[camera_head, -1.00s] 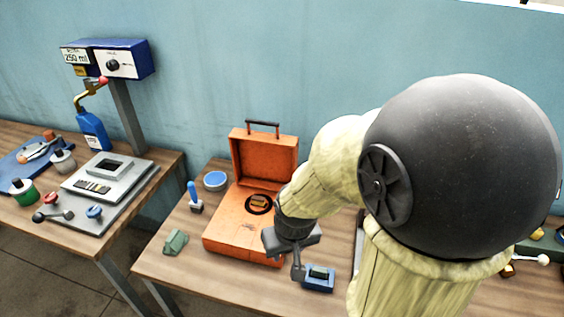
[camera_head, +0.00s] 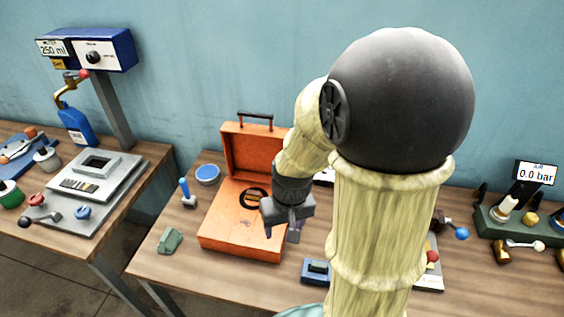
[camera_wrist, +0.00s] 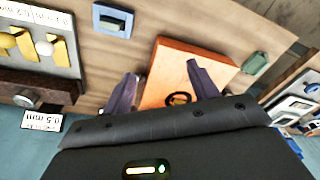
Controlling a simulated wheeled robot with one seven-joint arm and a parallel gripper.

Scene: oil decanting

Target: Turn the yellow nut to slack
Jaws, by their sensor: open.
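A small yellow nut-like piece (camera_head: 530,219) sits on the green block at the far right of the head view; I cannot tell for sure that it is the task's nut. Yellow parts (camera_wrist: 27,44) also show on a panel at the left of the wrist view. My gripper (camera_head: 293,236) hangs over the right edge of the orange case, far to the left of the green block. In the wrist view my gripper (camera_wrist: 160,80) has its two dark fingers apart, with nothing between them but the case behind. My arm hides part of the table.
The open orange case (camera_head: 235,230) stands on the middle table. A blue block (camera_head: 317,271) lies right of it. Brass fittings (camera_head: 502,254) lie in front.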

